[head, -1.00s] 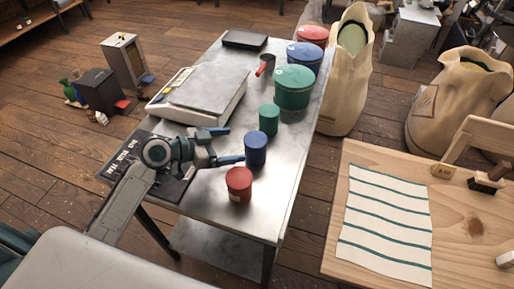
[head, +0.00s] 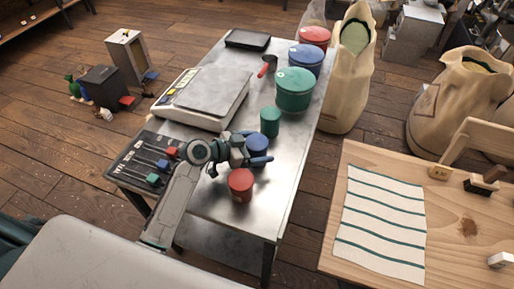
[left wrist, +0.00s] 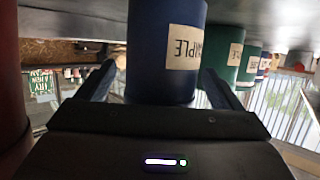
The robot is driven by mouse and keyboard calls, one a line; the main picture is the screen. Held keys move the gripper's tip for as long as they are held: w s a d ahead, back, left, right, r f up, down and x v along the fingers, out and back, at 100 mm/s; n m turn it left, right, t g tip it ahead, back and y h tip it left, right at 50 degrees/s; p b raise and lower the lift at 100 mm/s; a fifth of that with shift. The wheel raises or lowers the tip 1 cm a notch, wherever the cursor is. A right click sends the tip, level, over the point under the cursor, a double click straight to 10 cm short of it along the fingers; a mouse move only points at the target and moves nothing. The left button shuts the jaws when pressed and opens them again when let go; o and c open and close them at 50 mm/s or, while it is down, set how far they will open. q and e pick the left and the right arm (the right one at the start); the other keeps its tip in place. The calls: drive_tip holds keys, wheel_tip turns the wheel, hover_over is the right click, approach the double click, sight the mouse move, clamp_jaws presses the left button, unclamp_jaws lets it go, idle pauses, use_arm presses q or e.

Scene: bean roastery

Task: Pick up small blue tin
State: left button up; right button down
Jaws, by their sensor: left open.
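The small blue tin (head: 257,145) stands on the metal table between the small green tin (head: 270,121) and the small red tin (head: 240,184). My left gripper (head: 261,149) is at the blue tin, open, and hides part of it in the head view. In the left wrist view the blue tin (left wrist: 165,50), with a white label that reads upside down, stands between the two spread fingers. The green tin (left wrist: 228,45) shows behind it to the right, and the red tin (left wrist: 8,75) is at the left edge. My right gripper is not in view.
The metal table (head: 213,207) also holds a scale (head: 205,98), a red-handled scoop (head: 267,66), large green (head: 294,90), blue (head: 305,58) and red tins, and a black mat with several coloured-handled tools. A wooden table (head: 330,262) with a striped cloth (head: 380,225) stands right.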

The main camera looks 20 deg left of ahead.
use_arm(q)
drive_tip(key=c, duration=1.2)
